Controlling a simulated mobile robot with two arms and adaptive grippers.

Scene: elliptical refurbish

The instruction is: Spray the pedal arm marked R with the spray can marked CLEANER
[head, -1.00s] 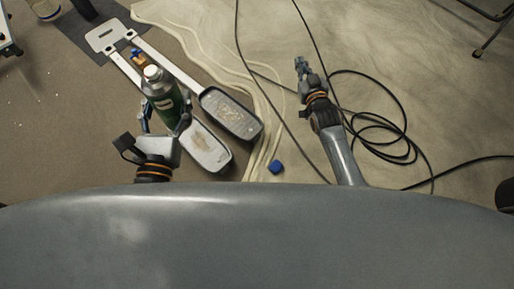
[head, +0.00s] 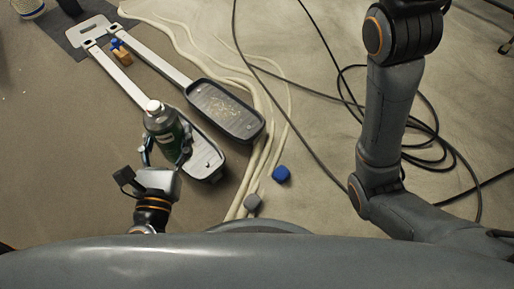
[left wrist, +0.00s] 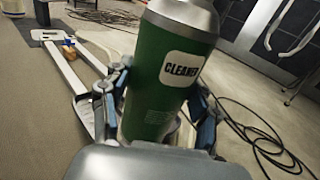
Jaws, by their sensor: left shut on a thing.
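The green spray can with a silver top (head: 165,130) is upright in my left gripper (head: 167,150). In the left wrist view the can (left wrist: 165,75) shows a white label reading CLEANER, and the fingers (left wrist: 160,110) close around it from both sides. Two pedal arms lie on the floor, each a pale bar with a grey foot pad. The right one (head: 226,108) has specks on its pad. The left one (head: 205,155) is partly hidden behind the can. No R mark is readable on either. My right arm rises at the right of the head view; its gripper is out of view.
A blue cube (head: 281,174) and a grey cube (head: 253,203) lie on the floor near my base. Pale cables run beside the right pedal arm, and black cables (head: 345,185) coil at the right. Small orange and blue pieces (head: 122,54) sit between the bars.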

